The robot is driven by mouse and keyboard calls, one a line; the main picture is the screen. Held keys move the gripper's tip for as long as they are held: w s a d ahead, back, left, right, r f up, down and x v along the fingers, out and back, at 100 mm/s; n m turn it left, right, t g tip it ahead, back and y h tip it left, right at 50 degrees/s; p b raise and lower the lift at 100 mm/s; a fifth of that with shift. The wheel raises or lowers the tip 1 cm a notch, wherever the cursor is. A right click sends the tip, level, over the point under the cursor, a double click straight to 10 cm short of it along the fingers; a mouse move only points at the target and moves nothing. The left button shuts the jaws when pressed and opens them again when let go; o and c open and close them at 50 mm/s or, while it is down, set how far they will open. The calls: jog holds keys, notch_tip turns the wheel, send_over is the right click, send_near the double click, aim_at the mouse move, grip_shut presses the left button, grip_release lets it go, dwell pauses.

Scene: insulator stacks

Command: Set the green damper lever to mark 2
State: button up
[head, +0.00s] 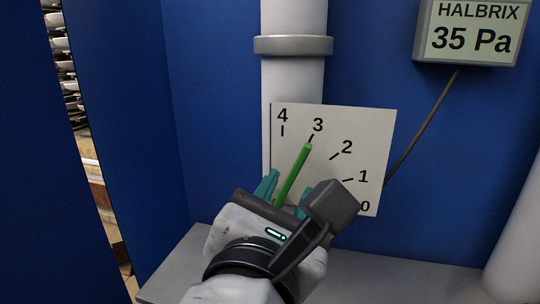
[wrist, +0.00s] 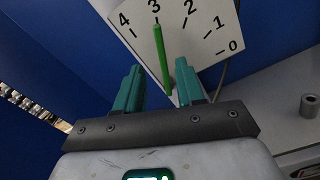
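The green damper lever (head: 294,172) points at mark 3 on a white dial plate (head: 375,140) numbered 0 to 4. Mark 2 (head: 347,147) is to the right of the lever's tip. In the wrist view the lever (wrist: 161,55) also points at the 3 on the plate (wrist: 205,45). My gripper (head: 287,184) is in front of the lower part of the plate. Its teal fingers are apart, one on each side of the lever, with gaps between them and it in the wrist view (wrist: 159,66). The lever's lower end is hidden in the head view.
A white vertical pipe (head: 291,80) with a grey collar stands behind the plate. A display (head: 472,32) reading 35 Pa is at upper right, with a cable (head: 425,125) running down. A grey ledge (head: 400,270) lies below. Blue walls stand around.

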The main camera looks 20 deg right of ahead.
aim_at(299, 165)
jog(key=x, duration=1)
jog(key=shift+s+p, duration=0.1)
jog(key=shift+p, duration=0.3)
jog(key=shift+c, duration=0.2)
grip_shut()
